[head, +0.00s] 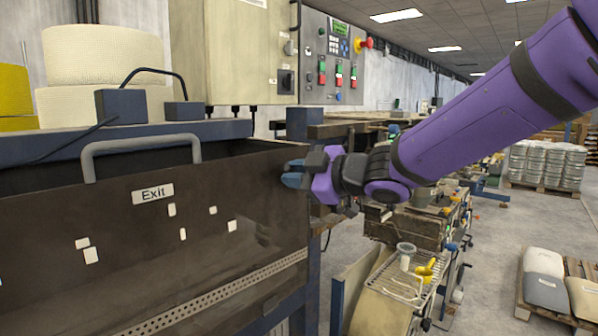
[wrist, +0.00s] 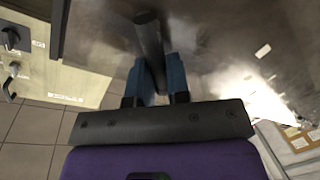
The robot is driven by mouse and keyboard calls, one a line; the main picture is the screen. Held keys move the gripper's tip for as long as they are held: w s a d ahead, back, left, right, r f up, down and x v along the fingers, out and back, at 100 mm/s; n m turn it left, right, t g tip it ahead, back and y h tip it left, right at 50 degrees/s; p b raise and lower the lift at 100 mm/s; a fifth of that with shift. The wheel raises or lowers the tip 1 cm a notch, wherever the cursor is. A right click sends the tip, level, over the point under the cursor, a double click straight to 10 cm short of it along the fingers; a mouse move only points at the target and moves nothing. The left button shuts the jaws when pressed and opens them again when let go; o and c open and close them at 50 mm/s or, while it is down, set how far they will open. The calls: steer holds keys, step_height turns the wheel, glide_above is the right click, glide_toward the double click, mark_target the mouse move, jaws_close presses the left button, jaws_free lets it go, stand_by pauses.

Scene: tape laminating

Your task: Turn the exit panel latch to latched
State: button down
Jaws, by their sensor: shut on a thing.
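The exit panel (head: 130,230) is a dark brown metal sheet with a white "Exit" label (head: 153,193) and a grey bar handle (head: 140,147) at its top edge. My gripper (head: 293,174) is at the panel's upper right edge, its blue fingers pointing left. In the wrist view my gripper (wrist: 154,80) has its two blue fingers on either side of a dark bar, the latch (wrist: 149,38), and is shut on it. In the head view the fingers hide the latch. Its exact turned position cannot be told.
A control box with buttons (head: 335,60) and a beige cabinet (head: 235,50) stand behind the panel. Large cream rolls (head: 105,60) sit at the upper left. A cluttered cart (head: 410,270) stands below my arm. Open floor (head: 490,240) lies to the right.

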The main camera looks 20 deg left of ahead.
mark_target(278, 191)
steer(key=n, duration=0.2)
steer(key=s+f+n+t, duration=0.1)
steer(key=shift+a+f+n+h, duration=0.2)
steer(key=shift+n+h, duration=0.2)
steer(key=shift+s+f+n+t+h, duration=0.15)
steer(key=shift+f+n+t, duration=0.2)
steer(key=shift+n, duration=0.55)
steer(key=shift+f+n+t+h, duration=0.15)
steer(key=shift+f+n, duration=0.25)
steer(key=shift+n, duration=0.5)
steer(key=c, duration=1.1)
jaws_free()
steer(key=v, duration=1)
steer(key=shift+d, duration=0.3)
steer(key=shift+s, duration=0.15)
